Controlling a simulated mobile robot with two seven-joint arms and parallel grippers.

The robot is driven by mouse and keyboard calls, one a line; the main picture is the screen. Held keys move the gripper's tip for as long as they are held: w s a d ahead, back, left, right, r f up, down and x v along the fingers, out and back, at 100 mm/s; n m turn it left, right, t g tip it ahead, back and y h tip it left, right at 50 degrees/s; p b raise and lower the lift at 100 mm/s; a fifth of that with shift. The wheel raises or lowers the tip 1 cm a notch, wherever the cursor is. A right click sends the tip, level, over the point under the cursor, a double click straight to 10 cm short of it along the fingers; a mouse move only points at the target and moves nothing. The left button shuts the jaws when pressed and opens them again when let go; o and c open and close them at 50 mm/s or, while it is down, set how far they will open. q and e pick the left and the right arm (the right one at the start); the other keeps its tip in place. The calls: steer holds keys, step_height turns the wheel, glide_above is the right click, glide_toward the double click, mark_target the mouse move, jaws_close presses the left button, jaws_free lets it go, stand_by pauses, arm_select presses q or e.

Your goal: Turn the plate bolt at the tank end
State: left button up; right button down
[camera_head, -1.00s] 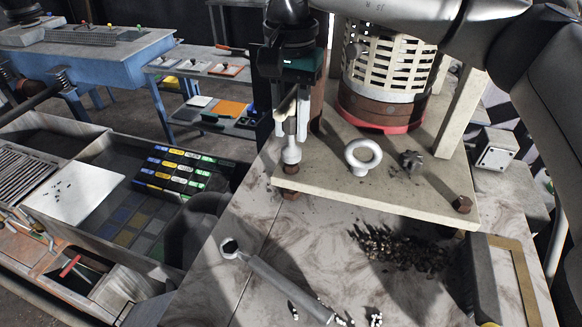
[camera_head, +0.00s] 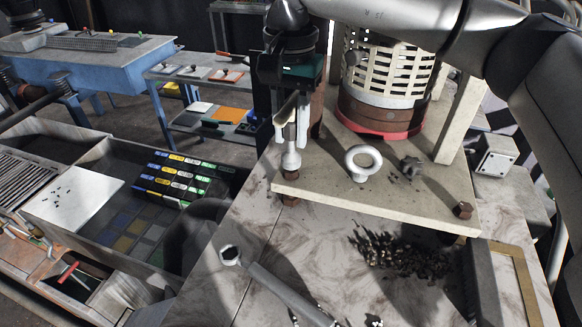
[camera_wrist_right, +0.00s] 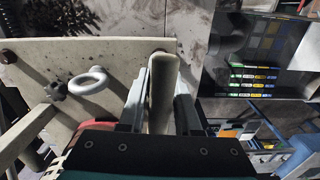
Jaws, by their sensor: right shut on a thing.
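My right gripper (camera_head: 291,130) points down at the near left corner of the pale plate (camera_head: 375,207). It is shut on a pale upright tool (camera_head: 291,158) with a rounded socket-like lower end. That end is on or just above a brown bolt (camera_head: 291,174) at the plate corner; I cannot tell how far it covers the head. The right wrist view shows the tool's beige handle (camera_wrist_right: 163,85) between the two fingers. Another brown bolt (camera_head: 462,210) sits at the near right corner. My left gripper is not in view.
A white ring eyebolt (camera_head: 362,161) and a dark knob (camera_head: 411,167) stand on the plate. A slatted cylinder (camera_head: 392,65) rises behind. Dark grains (camera_head: 400,254) and a grey bar (camera_head: 285,292) lie on the marbled table. An open bin (camera_head: 95,160) is at left.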

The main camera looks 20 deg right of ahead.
steer(key=shift+f+b, duration=0.9)
steer(key=shift+f, duration=0.25)
steer(key=shift+m+b, duration=0.35)
steer(key=shift+m, duration=0.85)
steer(key=m+b, duration=0.1)
steer(key=m, duration=0.3)
steer(key=shift+m, duration=0.3)
steer(key=m, duration=0.4)
steer(key=shift+m+b, duration=0.3)
steer(key=shift+b, duration=0.1)
steer(key=m, duration=0.5)
steer(key=shift+m+b, duration=0.3)
steer(key=shift+b, duration=0.1)
steer(key=shift+m, duration=2.3)
steer(key=shift+n, duration=0.3)
